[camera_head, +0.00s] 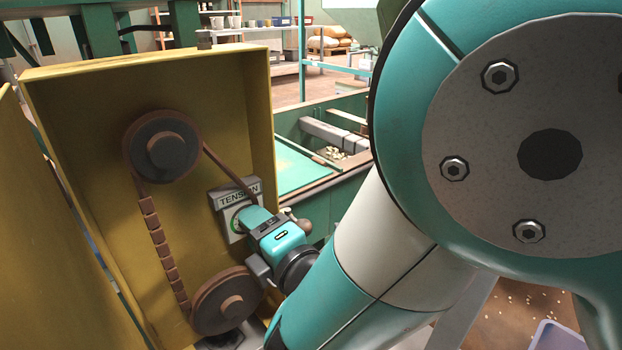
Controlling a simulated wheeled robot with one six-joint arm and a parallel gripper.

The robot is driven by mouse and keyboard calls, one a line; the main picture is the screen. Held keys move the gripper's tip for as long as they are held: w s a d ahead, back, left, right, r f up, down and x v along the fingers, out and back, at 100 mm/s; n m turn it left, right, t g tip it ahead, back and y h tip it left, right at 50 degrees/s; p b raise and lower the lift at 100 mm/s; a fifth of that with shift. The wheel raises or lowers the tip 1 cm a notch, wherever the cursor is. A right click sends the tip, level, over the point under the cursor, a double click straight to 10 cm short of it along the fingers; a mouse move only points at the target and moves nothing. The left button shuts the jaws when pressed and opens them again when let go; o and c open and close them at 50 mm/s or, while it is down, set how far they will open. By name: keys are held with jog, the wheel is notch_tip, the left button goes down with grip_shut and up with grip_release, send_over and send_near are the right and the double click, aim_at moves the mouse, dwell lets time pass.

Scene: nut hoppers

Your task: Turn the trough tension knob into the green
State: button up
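The tension plate (239,191), a pale panel headed TENSION, is fixed inside the yellow housing (90,90). Part of a dial with green on it shows at the plate's left. My gripper (254,221) reaches in from the lower right, right in front of the plate, and covers its lower right part. The tension knob cannot be made out behind it, and the dial's pointer cannot be read. The fingertips are too hidden to tell whether they are open, shut or touching the knob.
An upper pulley (162,146) and a lower pulley (228,301) carry a segmented brown belt (162,246) beside my gripper. The housing's open door (40,240) stands at left. A green trough (300,170) lies behind. My arm blocks the right side.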

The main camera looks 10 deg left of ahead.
jog(key=c, duration=0.6)
jog(key=shift+m+b, duration=0.3)
jog(key=shift+m, duration=0.5)
jog(key=o, duration=0.9)
jog(key=shift+o, duration=0.2)
